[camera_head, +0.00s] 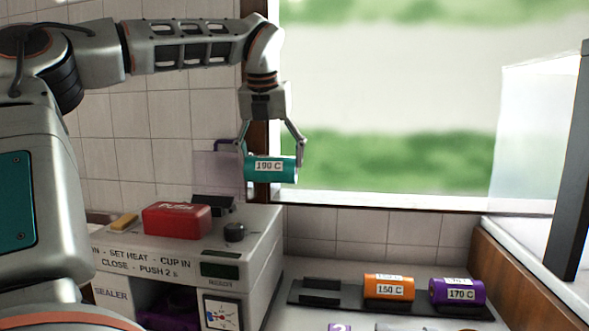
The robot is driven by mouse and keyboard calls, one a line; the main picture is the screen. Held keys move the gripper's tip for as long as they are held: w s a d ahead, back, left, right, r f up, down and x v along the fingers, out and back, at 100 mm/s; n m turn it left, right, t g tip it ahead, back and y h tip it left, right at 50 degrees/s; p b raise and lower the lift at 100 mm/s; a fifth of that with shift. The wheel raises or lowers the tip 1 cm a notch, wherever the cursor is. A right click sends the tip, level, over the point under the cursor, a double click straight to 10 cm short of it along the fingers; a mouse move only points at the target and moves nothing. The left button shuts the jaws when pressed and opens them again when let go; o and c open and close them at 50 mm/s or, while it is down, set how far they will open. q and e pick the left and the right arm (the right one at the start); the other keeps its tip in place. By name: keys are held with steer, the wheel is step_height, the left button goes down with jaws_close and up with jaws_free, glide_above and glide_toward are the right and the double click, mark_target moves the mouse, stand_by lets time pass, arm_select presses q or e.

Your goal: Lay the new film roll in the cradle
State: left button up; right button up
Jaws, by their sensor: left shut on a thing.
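My left gripper (271,155) is shut on a teal film roll (259,174), whose white label seems to read 190 C. It holds the roll level in the air, above and behind the sealer's right side. The sealer (150,260) is a grey machine with a red PUSH block (177,220), a dark knob (235,232) and a small display. A black bracket (212,204) stands at the back of its top; I cannot tell whether it is the cradle.
An orange 150 C roll (388,287) and a purple 170 C roll (457,291) lie on a black rack (320,294) at the right, whose left part is bare. A yellow block (123,221) lies on the sealer. A window and tiled wall are behind.

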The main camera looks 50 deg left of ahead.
arm_select(q)
steer(key=s+a+r+p, duration=0.5)
steer(key=s+a, duration=0.2)
steer(key=s+a+f+p, duration=0.2)
steer(key=s+a+p, duration=0.25)
steer(key=p, duration=0.35)
arm_select(e)
step_height(320, 180, up, 8)
steer(key=s, duration=0.2)
arm_select(q)
steer(key=shift+m, duration=0.3)
steer(key=f+b, duration=0.1)
steer(key=f, duration=0.1)
steer(key=f+b, duration=0.2)
steer(key=a+f+b, duration=0.1)
steer(key=f+b, duration=0.1)
steer(key=f, duration=0.1)
steer(key=shift+w, duration=0.2)
steer(key=shift+a+f+b, duration=0.1)
steer(key=shift+f+b, duration=1.25)
steer(key=shift+b, duration=0.3)
steer(key=shift+f+b, duration=0.3)
arm_select(e)
step_height(320, 180, down, 9)
steer(key=s+g, duration=0.1)
steer(key=shift+d+m, duration=0.15)
steer(key=shift+m, duration=0.15)
arm_select(q)
steer(key=o, duration=1.4)
